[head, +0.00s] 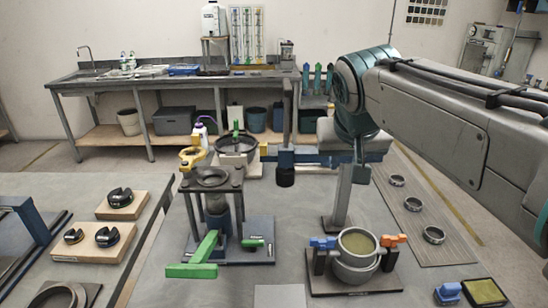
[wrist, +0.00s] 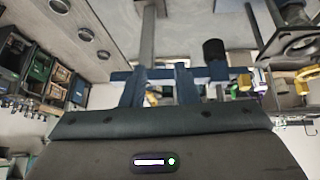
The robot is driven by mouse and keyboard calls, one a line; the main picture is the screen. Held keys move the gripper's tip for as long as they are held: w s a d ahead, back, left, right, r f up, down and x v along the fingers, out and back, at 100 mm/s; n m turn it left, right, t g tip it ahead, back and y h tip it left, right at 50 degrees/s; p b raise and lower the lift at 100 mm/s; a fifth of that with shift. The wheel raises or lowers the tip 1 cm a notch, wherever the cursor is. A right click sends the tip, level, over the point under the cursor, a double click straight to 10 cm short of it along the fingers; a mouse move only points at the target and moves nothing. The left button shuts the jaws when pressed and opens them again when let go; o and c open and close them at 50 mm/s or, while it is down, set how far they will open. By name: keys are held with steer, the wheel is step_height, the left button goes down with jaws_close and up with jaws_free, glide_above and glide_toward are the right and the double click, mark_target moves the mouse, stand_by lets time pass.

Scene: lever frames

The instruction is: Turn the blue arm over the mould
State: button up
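The blue arm (head: 305,158) is a level bar that reaches left from the top of a grey post (head: 342,200). A black cylinder (head: 286,177) hangs under its left end. The bar also crosses the wrist view (wrist: 200,73). The round metal mould (head: 357,274), filled with tan material, stands on a dark base in front of the post, with blue and orange clamps at its sides. The black cylinder is to the left of and behind the mould. My gripper (wrist: 158,73) is at the bar near the post, its fingers apart. I cannot tell whether they touch the bar.
A press with a green handle (head: 200,255) stands to the left of the mould. A yellow bracket (head: 192,157) and a round pan (head: 236,146) are behind it. Several metal rings (head: 433,235) lie on a mat at right.

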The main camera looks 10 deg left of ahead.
steer(key=t+y+b, duration=0.2)
steer(key=b, duration=0.4)
glide_toward(263, 144)
steer(key=shift+n, duration=0.4)
steer(key=x, duration=1)
steer(key=shift+w, duration=0.2)
jaws_close()
steer(key=shift+s+a, duration=0.1)
